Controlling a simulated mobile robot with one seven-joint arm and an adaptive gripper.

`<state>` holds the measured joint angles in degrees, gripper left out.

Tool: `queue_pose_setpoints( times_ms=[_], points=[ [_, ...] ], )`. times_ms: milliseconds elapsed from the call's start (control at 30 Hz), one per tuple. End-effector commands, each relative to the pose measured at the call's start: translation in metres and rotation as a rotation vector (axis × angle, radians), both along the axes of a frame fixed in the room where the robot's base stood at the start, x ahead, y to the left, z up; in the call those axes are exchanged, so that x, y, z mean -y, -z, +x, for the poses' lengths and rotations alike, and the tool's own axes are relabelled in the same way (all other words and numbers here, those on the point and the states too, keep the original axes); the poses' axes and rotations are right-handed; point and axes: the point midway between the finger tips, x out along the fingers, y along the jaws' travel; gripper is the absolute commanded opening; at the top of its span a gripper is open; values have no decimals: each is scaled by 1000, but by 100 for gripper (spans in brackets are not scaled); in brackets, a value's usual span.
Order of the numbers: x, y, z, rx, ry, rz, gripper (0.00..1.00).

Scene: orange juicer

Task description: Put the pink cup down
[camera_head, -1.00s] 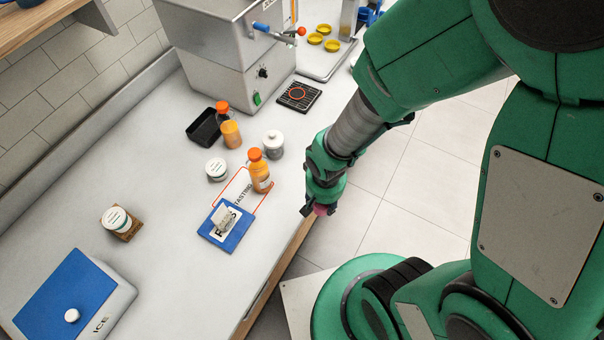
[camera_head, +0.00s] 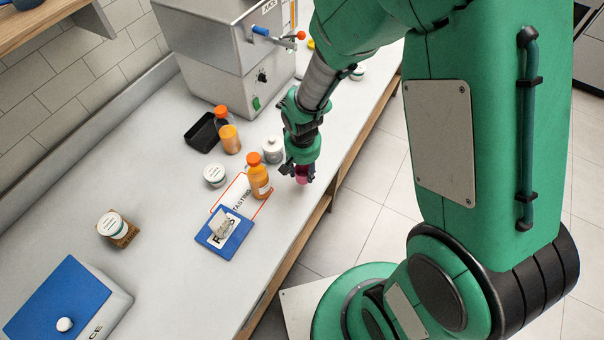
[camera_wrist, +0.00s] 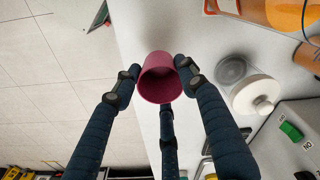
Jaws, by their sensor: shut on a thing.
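The pink cup (camera_wrist: 160,86) is held between the fingers of my gripper (camera_wrist: 158,82) in the wrist view, its dark opening facing the camera. In the head view the pink cup (camera_head: 302,174) shows low in my gripper (camera_head: 299,170), over the right edge of the counter. It is beside the orange juice bottle and close to the grey-white lidded jar. I cannot tell whether its base touches the counter.
An orange-capped juice bottle (camera_head: 258,177) stands left of my gripper, on a red-outlined tasting mat (camera_head: 266,209). A lidded jar (camera_head: 272,149) stands just behind. A blue board (camera_head: 236,242) lies nearer. The counter's front edge drops to the floor at right.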

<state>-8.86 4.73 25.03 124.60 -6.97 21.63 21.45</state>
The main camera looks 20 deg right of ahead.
Motion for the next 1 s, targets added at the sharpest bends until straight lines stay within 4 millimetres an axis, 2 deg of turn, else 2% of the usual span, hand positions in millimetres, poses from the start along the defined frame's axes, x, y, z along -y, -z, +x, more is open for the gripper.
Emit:
queue_pose_setpoints(
  times_ms=[133,533,800,1000],
  points=[
    [-1,1,9,-1,0,0,28],
    [-1,3,10,-1,0,0,28],
    [-1,31,10,-2,0,-1,28],
    [-1,36,10,0,0,0,28]
  ],
)
